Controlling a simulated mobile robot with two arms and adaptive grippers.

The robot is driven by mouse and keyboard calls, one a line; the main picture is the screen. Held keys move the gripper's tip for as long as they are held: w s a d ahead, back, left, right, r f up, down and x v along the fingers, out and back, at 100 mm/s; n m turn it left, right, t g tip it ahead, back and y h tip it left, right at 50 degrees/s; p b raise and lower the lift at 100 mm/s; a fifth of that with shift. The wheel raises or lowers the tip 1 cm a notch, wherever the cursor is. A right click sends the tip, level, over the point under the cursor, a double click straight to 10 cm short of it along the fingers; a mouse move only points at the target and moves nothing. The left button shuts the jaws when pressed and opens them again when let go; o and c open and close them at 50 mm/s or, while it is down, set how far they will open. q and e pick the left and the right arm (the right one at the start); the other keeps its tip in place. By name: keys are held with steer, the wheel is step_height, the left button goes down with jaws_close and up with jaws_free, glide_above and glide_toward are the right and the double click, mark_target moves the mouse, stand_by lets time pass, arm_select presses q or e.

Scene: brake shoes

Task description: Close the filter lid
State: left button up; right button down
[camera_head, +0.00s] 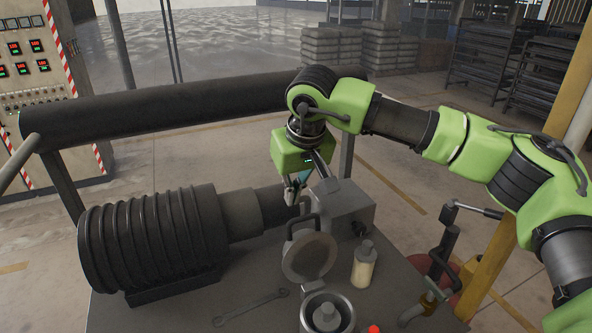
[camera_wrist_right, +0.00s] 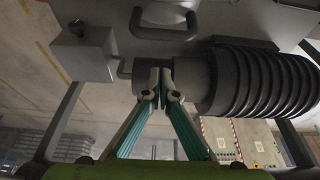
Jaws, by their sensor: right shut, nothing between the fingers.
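The round grey filter lid (camera_head: 310,257) stands open and tilted up behind the round filter housing (camera_head: 327,297) at the table's front. A dark loop handle (camera_head: 303,219) rises at the lid's upper edge; a loop handle also shows in the right wrist view (camera_wrist_right: 165,36). My right gripper (camera_head: 293,201) points down just behind the handle and the lid. Its teal fingers (camera_wrist_right: 161,80) meet at the tips in the right wrist view, with nothing between them. The gripper appears apart from the handle. My left gripper is not in view.
A ribbed dark motor (camera_head: 150,240) with a shaft fills the table's left. A grey box (camera_head: 345,205) stands close behind the lid. A bottle (camera_head: 363,266) stands right of the lid; a wrench (camera_head: 250,307) lies left of the housing. A yellow post (camera_head: 540,190) rises at right.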

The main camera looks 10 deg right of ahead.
steer(key=s, duration=0.1)
steer(key=s+p, duration=0.1)
steer(key=s, duration=0.2)
steer(key=shift+d+f+p, duration=0.15)
steer(key=shift+d+p, duration=0.15)
steer(key=shift+d, duration=0.05)
